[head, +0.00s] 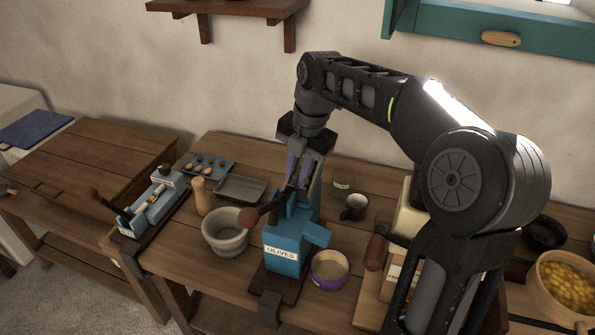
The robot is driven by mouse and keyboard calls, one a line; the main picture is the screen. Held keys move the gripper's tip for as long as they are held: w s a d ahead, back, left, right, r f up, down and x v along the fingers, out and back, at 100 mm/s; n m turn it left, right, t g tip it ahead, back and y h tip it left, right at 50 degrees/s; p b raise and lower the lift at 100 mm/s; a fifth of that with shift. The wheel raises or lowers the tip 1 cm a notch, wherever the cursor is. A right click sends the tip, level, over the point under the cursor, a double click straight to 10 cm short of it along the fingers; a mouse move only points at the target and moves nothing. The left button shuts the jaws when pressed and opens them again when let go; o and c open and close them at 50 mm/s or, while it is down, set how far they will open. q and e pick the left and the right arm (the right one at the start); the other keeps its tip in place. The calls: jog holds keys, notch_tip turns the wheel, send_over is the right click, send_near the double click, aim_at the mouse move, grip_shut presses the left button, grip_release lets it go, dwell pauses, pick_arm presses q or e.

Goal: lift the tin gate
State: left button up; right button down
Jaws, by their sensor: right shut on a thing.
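The blue device (285,250) with an OLIVES label stands on a dark base at the table's front edge. A lever with a brown round knob (248,218) sticks out from its left side. My right gripper (298,182) reaches down from above to the device's upper part. Its fingers are shut at the top of the device, where I take the held part to be the tin gate. That part is mostly hidden by the fingers, so its shape and height are hard to tell. My left gripper is not in view.
A stone mortar (226,232) stands close left of the device, and a purple-banded bowl (330,270) close right. A grey tray (241,190), a dark mug (354,207) and another blue lever device (152,206) are nearby. My right arm covers the table's right part.

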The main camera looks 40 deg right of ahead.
jog(key=shift+r, duration=0.1)
notch_tip(320, 180, up, 2)
jog(key=shift+r+p, duration=0.15)
jog(key=shift+p, duration=0.7)
jog(key=c, duration=1.3)
grip_release()
notch_tip(320, 180, up, 8)
jog(key=s+p, duration=0.1)
jog(key=p, duration=0.1)
jog(key=shift+s+d+f, duration=0.2)
jog(key=shift+d+f, duration=0.05)
jog(key=shift+d, duration=0.05)
